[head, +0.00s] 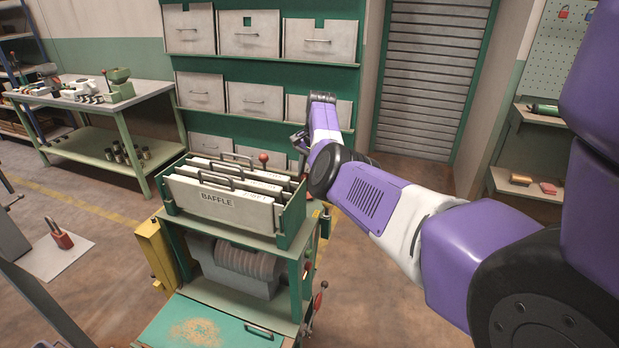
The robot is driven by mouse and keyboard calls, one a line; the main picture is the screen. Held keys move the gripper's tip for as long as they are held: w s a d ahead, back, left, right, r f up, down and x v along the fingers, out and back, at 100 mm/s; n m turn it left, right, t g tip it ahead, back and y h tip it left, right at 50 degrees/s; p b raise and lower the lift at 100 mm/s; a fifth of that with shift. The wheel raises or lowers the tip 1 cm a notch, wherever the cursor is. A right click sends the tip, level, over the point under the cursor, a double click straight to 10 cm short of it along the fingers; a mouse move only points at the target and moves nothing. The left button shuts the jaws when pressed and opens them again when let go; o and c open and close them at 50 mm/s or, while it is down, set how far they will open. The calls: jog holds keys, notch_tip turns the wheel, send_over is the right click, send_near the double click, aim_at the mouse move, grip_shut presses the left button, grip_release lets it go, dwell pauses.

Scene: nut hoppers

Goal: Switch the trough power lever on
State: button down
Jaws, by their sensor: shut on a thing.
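A green machine stands in the middle of the head view, with a trough box (236,228) on top marked BAFFLE. A lever with a red ball knob (263,157) rises at the box's back edge. Another red-knobbed lever (308,266) is on the machine's right side, with a red-handled one (323,286) just below it. I cannot tell which is the trough power lever. My gripper (298,141) shows only in small part, behind the box's back right corner, right of the ball knob. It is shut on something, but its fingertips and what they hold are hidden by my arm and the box.
White baffle plates with handles stand in the box. A green tray (195,329) is at the machine's front, and a yellow box (155,253) on its left. Grey drawers (252,100) line the wall behind. A workbench (130,96) is at the left. Floor right of the machine is clear.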

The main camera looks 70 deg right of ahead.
jog(key=shift+w, duration=0.2)
dwell(0.4)
jog(key=c, duration=1.1)
grip_release()
jog(key=r, duration=0.2)
jog(key=s+r, duration=0.1)
jog(key=r, duration=0.4)
jog(key=shift+s+a+r, duration=0.15)
jog(key=shift+s+r, duration=0.1)
jog(key=shift+r, duration=0.1)
